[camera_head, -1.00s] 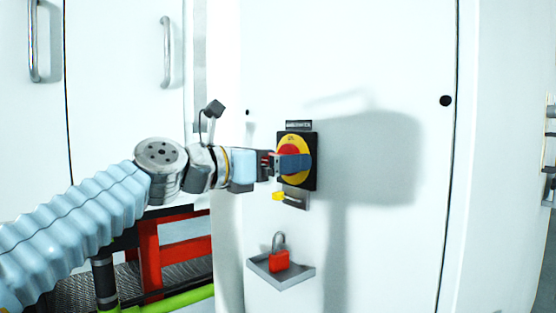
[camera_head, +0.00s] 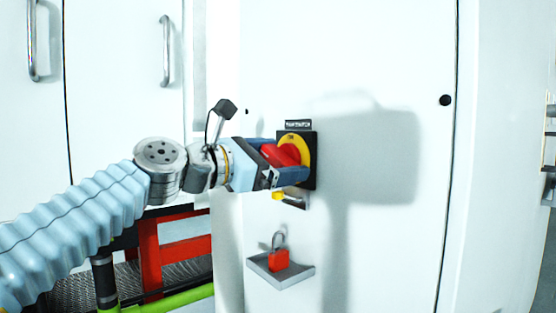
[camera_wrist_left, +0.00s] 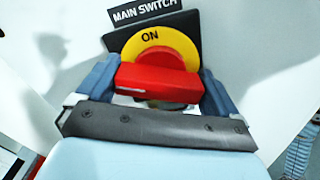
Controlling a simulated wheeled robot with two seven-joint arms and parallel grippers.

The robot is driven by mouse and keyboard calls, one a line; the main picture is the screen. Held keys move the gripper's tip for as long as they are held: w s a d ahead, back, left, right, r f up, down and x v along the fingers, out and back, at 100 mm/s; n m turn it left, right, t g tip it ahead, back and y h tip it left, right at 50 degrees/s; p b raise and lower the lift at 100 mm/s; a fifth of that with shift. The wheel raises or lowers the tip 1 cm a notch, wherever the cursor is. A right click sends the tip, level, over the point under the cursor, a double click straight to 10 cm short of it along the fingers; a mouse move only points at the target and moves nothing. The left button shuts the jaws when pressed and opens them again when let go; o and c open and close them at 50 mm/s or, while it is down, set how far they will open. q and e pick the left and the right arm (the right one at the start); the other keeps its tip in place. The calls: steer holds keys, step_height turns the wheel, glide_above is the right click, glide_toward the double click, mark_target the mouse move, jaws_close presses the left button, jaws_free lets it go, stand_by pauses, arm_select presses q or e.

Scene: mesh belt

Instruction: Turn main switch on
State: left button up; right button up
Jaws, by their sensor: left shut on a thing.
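The main switch is a yellow disc (camera_head: 305,145) with a red knob (camera_head: 281,154) on a black plate, set in the white cabinet door. In the left wrist view the red knob (camera_wrist_left: 160,82) lies crosswise below the word ON on the yellow disc (camera_wrist_left: 155,42). My left gripper (camera_head: 285,160) is at the switch, its two blue fingers on either side of the knob and shut on it. It also shows in the left wrist view (camera_wrist_left: 158,95). My right gripper is not in view.
A red padlock (camera_head: 278,257) stands on a small grey shelf (camera_head: 298,274) below the switch. A small yellow piece on a bracket (camera_head: 291,200) sits just under the plate. Door handles (camera_head: 166,50) are at the upper left. The door right of the switch is clear.

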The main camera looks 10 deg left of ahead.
arm_select(q)
steer(key=m+b, duration=0.1)
steer(key=m, duration=0.5)
steer(key=shift+f, duration=0.15)
steer(key=m+b, duration=0.1)
steer(key=m, duration=0.5)
steer(key=shift+d+m+b, duration=0.1)
steer(key=shift+m+b, duration=0.3)
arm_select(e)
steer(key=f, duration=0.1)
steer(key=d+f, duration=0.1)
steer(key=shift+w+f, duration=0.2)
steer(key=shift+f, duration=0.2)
arm_select(q)
steer(key=o, duration=0.7)
steer(key=b+v, duration=0.2)
steer(key=v, duration=1.2)
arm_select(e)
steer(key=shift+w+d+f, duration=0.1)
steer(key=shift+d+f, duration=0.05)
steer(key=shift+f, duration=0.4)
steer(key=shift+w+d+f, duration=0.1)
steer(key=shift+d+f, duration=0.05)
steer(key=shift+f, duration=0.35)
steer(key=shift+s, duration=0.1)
